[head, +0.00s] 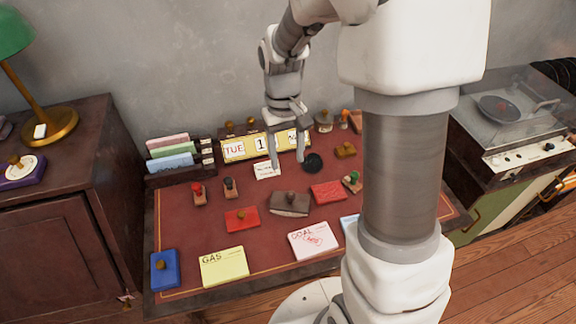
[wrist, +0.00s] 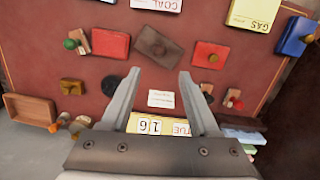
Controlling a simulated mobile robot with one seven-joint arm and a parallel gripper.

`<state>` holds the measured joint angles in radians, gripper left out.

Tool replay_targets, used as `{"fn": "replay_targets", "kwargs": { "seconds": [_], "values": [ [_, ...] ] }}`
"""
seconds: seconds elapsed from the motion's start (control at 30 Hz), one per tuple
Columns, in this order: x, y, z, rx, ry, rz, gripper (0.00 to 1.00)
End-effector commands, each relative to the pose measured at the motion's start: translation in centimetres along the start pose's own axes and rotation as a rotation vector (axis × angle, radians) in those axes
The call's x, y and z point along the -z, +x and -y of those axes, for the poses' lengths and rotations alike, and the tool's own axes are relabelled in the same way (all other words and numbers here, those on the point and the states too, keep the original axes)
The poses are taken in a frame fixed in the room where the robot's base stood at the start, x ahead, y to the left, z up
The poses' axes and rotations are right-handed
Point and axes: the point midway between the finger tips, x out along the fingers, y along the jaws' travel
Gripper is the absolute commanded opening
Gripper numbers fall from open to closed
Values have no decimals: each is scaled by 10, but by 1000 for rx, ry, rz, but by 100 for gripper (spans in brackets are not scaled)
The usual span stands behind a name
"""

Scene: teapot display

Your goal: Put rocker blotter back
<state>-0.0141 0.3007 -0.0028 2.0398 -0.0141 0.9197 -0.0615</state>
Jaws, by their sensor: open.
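A grey-brown block with a small knob on top, which looks like the rocker blotter (head: 290,205), lies on the red desk top near its middle. In the wrist view the blotter (wrist: 152,40) lies just beyond the fingertips, turned at a slant. My gripper (head: 287,163) points down over the back half of the desk. In the wrist view my gripper (wrist: 161,73) has its fingers wide apart with nothing between them. The fingers do not appear to touch the blotter.
A calendar (head: 240,148) and card rack (head: 170,155) stand at the back. Around the blotter lie a red knobbed block (head: 241,216), a red pad (head: 328,192), stamps (head: 198,193) and a black disc (head: 313,163). A wooden tray (wrist: 25,108) shows in the wrist view.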

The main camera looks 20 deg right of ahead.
Motion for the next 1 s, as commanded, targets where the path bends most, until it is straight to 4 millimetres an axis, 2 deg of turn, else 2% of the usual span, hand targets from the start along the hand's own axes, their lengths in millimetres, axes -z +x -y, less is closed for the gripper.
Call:
{"fn": "replay_targets", "kwargs": {
  "seconds": [0.17,0.27,0.4,0.63,0.8,1.0],
  "values": [
    [-4,-17,0,-1,3,-24,61],
    [-15,-36,1,-3,9,-69,61],
    [-39,-70,2,-6,22,-162,61],
    [-85,-112,5,-11,42,-319,61],
    [-120,-133,7,-14,59,-435,61],
    [-154,-143,9,-15,75,-549,61]
  ]
}}
